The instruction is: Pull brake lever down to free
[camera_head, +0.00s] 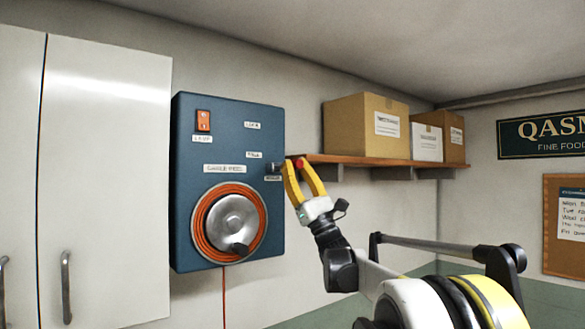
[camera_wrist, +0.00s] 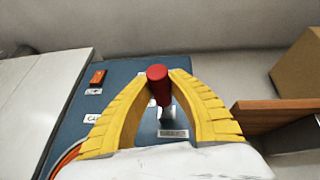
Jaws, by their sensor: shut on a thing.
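The brake lever has a red knob (camera_wrist: 158,78) that sits between my yellow fingertips in the wrist view. In the head view the red knob (camera_head: 299,163) shows at the right edge of the blue panel (camera_head: 191,150). My gripper (camera_head: 297,164) is shut on the lever's knob, with one finger on each side. It also shows in the wrist view (camera_wrist: 160,77). The lever's grey pivot (camera_head: 274,167) is on the panel near small labels, and the lever sticks out from it. Part of the lever is hidden by my fingers.
A cable reel (camera_head: 232,222) with orange cable and a red switch (camera_head: 203,121) are on the panel. A wooden shelf (camera_head: 350,160) with cardboard boxes (camera_head: 362,126) is close on the right of my gripper. White cabinets (camera_head: 108,180) stand at the left.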

